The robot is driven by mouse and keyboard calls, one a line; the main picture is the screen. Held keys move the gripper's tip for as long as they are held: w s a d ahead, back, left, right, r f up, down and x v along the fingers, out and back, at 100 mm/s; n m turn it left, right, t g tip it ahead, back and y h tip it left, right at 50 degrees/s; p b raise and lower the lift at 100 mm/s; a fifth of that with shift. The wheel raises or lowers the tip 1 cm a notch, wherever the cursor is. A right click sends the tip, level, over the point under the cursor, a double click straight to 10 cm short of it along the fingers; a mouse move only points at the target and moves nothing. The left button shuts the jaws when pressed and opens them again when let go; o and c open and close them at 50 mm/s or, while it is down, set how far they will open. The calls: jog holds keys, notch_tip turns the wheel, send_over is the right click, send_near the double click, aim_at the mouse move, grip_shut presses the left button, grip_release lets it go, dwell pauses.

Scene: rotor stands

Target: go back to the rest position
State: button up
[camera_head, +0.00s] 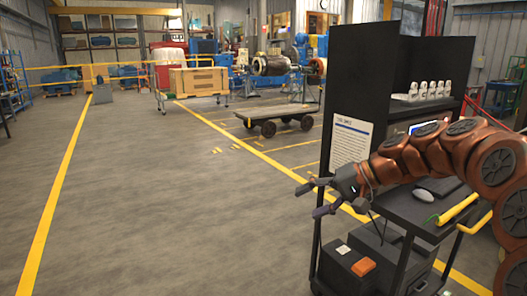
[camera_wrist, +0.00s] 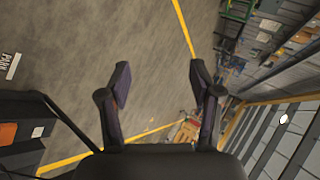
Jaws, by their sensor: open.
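My gripper (camera_head: 316,195) is at the left end of my copper-coloured arm, in front of the dark workstation cart at the right of the head view. Its fingers are spread and point left, with nothing between them. In the wrist view my gripper (camera_wrist: 160,90) shows two dark fingers wide apart, with bare grey floor between and beyond them. The gripper touches nothing that I can see.
A dark cart (camera_head: 338,75) with a paper sign stands close beside my arm. Its shelf holds a mouse (camera_head: 424,195) and a yellow-handled tool (camera_head: 458,208). A flat trolley (camera_head: 275,115) stands farther back. The floor (camera_head: 150,200) at left is clear.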

jog(key=s+a+f+g+h+p, duration=0.1)
jog(key=s+a+g+h+p, duration=0.15)
jog(key=s, duration=0.75)
jog(key=s+d+f+h+p, duration=0.2)
jog(key=s+d, duration=0.1)
jog(key=s, duration=0.6)
jog(key=s+d+f+n+g+h+p, duration=0.1)
jog(key=s+d+f+h+p, duration=0.1)
jog(key=s, duration=0.6)
jog(key=s+d+f+g+h+p, duration=0.1)
jog(key=s+d+f+h+p, duration=0.1)
jog(key=s, duration=0.7)
jog(key=shift+s+d+h+p, duration=0.3)
jog(key=shift+d+h+p, duration=0.6)
jog(key=shift+d+h, duration=0.25)
